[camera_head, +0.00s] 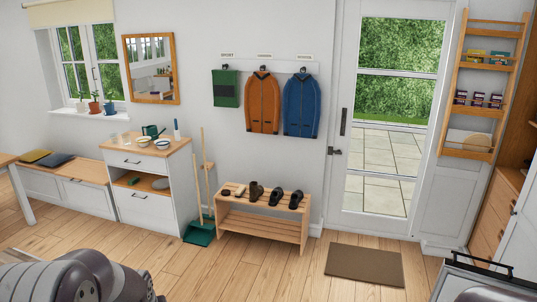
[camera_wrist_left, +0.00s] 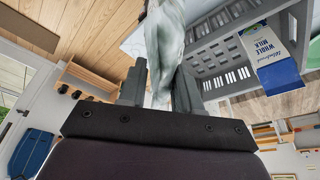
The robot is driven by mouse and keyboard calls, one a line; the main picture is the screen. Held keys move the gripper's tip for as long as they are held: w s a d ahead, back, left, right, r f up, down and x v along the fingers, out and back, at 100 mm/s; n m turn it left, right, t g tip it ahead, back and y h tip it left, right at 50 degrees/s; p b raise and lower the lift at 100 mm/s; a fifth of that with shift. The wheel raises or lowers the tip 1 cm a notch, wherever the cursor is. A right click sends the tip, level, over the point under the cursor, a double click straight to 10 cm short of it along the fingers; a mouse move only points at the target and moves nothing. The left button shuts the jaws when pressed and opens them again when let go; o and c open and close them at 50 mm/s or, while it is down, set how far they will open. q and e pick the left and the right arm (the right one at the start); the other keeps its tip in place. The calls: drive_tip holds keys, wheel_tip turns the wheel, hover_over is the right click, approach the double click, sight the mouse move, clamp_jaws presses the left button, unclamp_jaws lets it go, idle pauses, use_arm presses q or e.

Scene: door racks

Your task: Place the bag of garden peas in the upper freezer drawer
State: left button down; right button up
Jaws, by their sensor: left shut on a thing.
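My left gripper (camera_wrist_left: 158,84) shows in the left wrist view, its two grey fingers shut on a pale, whitish-green bag (camera_wrist_left: 165,40). The bag stretches up out of the top of the picture. Its print cannot be read, so I cannot confirm from the label that it is the garden peas. In the head view only part of my left arm shows at the lower left, and the bag is out of sight. The upper freezer drawer cannot be made out in either view. My right gripper is not in view.
In the left wrist view a grey slatted crate (camera_wrist_left: 217,70) with a whole milk carton (camera_wrist_left: 271,57) is close to the bag. In the head view a shoe bench (camera_head: 262,228), a doormat (camera_head: 365,265) and a white cabinet (camera_head: 150,206) line the room. The wooden floor between is clear.

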use_arm(q)
drive_tip(key=d+f+m+h, duration=0.1)
drive_tip(key=d+f+m, duration=0.3)
drive_tip(key=d+f, duration=0.4)
drive_tip(key=x, duration=0.3)
drive_tip(key=shift+s+f, duration=0.2)
drive_tip(key=shift+f, duration=0.15)
drive_tip(key=shift+d, duration=0.1)
wheel_tip(320, 180, down, 11)
drive_tip(key=b, duration=1)
drive_tip(key=shift+r, duration=0.25)
drive_tip(key=shift+s, duration=0.1)
